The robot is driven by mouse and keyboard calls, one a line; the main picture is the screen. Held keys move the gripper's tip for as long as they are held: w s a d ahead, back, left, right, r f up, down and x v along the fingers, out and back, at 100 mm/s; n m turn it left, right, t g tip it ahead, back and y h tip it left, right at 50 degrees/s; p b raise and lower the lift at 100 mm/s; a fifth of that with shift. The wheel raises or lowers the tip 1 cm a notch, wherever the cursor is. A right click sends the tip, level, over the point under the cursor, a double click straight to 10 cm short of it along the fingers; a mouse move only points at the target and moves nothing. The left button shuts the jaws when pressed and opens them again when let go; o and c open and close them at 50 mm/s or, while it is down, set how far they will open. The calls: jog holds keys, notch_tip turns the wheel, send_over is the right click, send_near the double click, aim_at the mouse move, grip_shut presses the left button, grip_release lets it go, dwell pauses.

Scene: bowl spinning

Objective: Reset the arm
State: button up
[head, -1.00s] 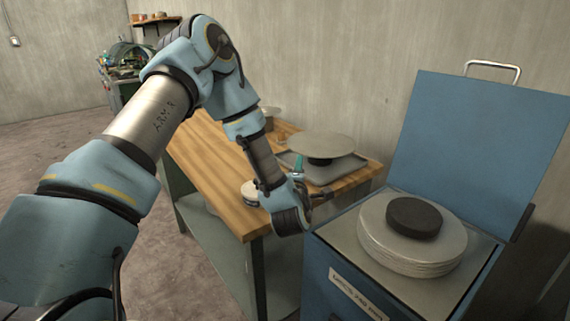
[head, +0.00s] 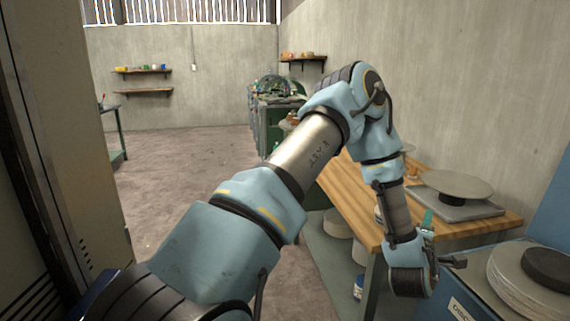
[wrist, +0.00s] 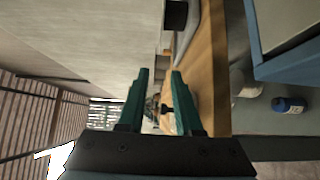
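My arm shows in the head view, bent at a high elbow and hanging down at the front right. My gripper (head: 428,222) is at its lower end, beside the wooden table (head: 345,190) and near the blue bin (head: 475,275). In the wrist view my gripper (wrist: 160,72) shows two teal fingers with a gap between them. It is open and nothing is between the fingers.
A round grey wheel (head: 452,184) on a tray stands on the table. Grey discs (head: 515,285) with a dark disc (head: 550,266) on top lie on the bin. A tall cabinet (head: 60,150) stands at left. The floor (head: 180,180) between is clear.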

jog(key=w+a+m+g, duration=0.1)
jog(key=a+m, duration=0.1)
jog(key=a, duration=0.1)
jog(key=w+a+m+g+y, duration=0.1)
jog(key=w+a+m, duration=0.1)
jog(key=a, duration=0.1)
jog(key=w+a+r+m+g+y, duration=0.1)
jog(key=w+a+m+g, duration=0.1)
jog(key=a, duration=0.1)
jog(key=a+r+m+g+y, duration=0.1)
jog(key=a+m+g+y, duration=0.2)
jog(key=a, duration=1)
jog(key=s+a+r+m+g+y, duration=0.1)
jog(key=s+a+r+g+y, duration=0.1)
jog(key=s+a, duration=0.6)
jog(key=s+a+r+m+g+y, duration=0.1)
jog(key=s+a+g, duration=0.3)
jog(key=s+a, duration=0.4)
jog(key=a+m+y, duration=0.1)
jog(key=a, duration=0.4)
jog(key=shift+s+a+r+y+p, duration=0.25)
jog(key=shift+a+r+y+p, duration=0.1)
jog(key=shift+a+r+y, duration=0.05)
